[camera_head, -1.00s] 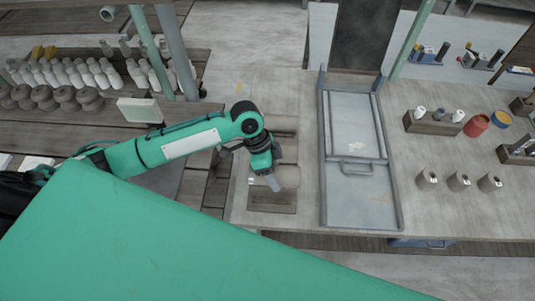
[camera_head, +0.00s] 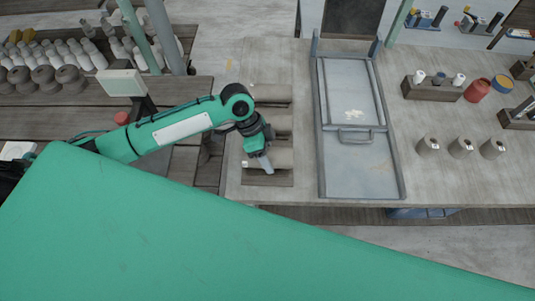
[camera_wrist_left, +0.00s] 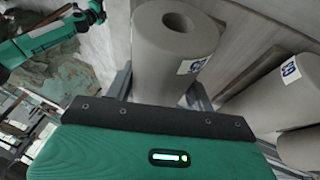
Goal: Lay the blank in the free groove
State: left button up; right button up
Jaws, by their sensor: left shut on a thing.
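My left gripper (camera_head: 264,162) is shut on a grey clay blank, a thick cylinder with a hole through its end and a white label. The blank (camera_wrist_left: 165,60) fills the middle of the left wrist view, between the fingers. In the head view the blank (camera_head: 283,158) lies crosswise at the near end of the grooved rack (camera_head: 268,179), partly hidden by the gripper. I cannot tell whether it touches the groove. Further blanks (camera_wrist_left: 265,95) lie beside it in the left wrist view. The right gripper is not in view.
A metal tray (camera_head: 394,170) with a handled lid lies right of the rack. Shelves of bottles and pots (camera_head: 70,77) are at the left.

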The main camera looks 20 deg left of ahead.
pick_arm(q)
jog(key=shift+s+f, duration=0.1)
jog(key=shift+f, duration=0.25)
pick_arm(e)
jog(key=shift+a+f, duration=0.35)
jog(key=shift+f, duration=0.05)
